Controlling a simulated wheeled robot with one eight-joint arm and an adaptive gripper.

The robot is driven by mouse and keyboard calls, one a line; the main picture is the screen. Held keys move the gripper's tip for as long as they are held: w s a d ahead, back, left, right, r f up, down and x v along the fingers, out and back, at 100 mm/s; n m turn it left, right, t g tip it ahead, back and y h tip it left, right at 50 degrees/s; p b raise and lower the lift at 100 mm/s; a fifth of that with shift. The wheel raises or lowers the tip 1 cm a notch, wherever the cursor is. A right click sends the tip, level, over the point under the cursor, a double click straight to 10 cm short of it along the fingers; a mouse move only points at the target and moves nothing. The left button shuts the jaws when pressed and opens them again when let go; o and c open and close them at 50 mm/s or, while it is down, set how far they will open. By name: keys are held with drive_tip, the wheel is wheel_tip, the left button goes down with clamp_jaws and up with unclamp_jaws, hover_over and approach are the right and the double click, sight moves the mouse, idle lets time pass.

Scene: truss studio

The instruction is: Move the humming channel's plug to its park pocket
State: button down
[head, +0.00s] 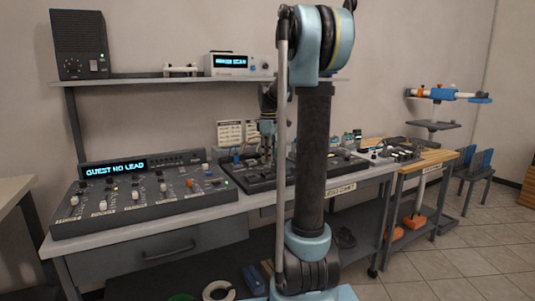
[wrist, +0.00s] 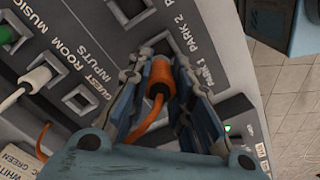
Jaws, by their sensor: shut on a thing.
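My gripper (wrist: 160,60) is shut on an orange plug (wrist: 159,76); its orange cable curves down toward the wrist. The plug is over the patch panel (wrist: 105,45), by the PARK 1 and PARK 2 lettering. Its tip is hidden, so I cannot tell whether it is seated. The GUEST input (wrist: 79,97) is empty. A white plug (wrist: 38,77) is at ROOM and a green plug (wrist: 8,34) at MUSIC. In the head view my gripper (head: 268,140) is over the panel (head: 240,177), partly behind my arm.
The mixer (head: 140,190) at left has a display (head: 115,170) reading "GUEST NO LEAD". A shelf (head: 150,80) above holds a speaker (head: 80,45) and a white device (head: 238,64). More gear and a wooden cart (head: 432,159) stand to the right.

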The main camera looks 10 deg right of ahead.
sight(268, 164)
drive_tip(key=shift+f, duration=2.15)
drive_tip(key=shift+s+f, duration=0.1)
drive_tip(key=shift+f, duration=0.45)
drive_tip(key=c, duration=1.7)
unclamp_jaws()
drive_tip(key=shift+r, duration=5.5)
